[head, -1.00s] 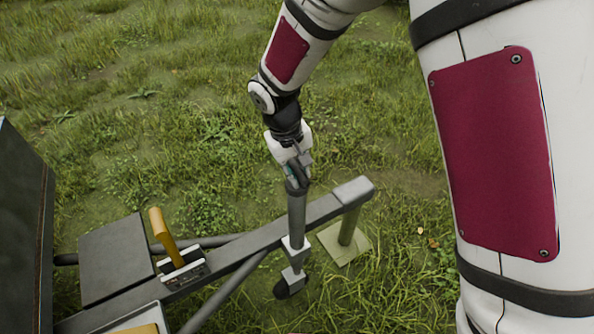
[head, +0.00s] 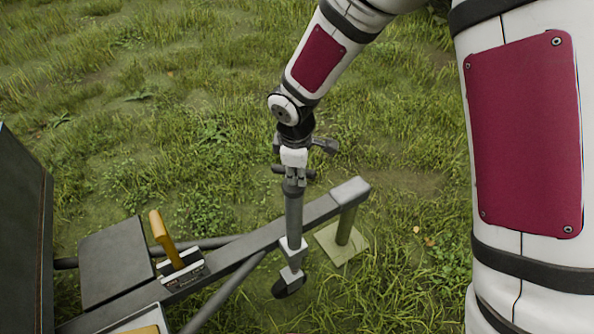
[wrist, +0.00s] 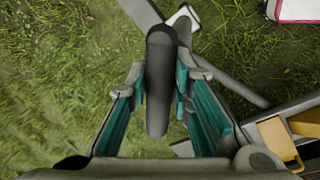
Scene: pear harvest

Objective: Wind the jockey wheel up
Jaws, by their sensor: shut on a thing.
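The jockey wheel's grey tube (head: 294,215) stands upright against the trailer's drawbar, with a pale clamp (head: 293,255) on it. Its dark wheel (head: 288,287) is low in the grass. My gripper (head: 294,166) is at the top of the tube. In the wrist view its teal-padded fingers (wrist: 160,98) stand on both sides of a dark grey crank handle (wrist: 158,85), and it is shut on that handle. In the head view my gripper hides part of the crank.
The grey drawbar (head: 322,206) runs from lower left to a post (head: 345,224) on a pale foot plate (head: 342,245). A yellow-handled lever (head: 163,238) stands on the drawbar, near a dark box (head: 115,260). Grass beyond is open.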

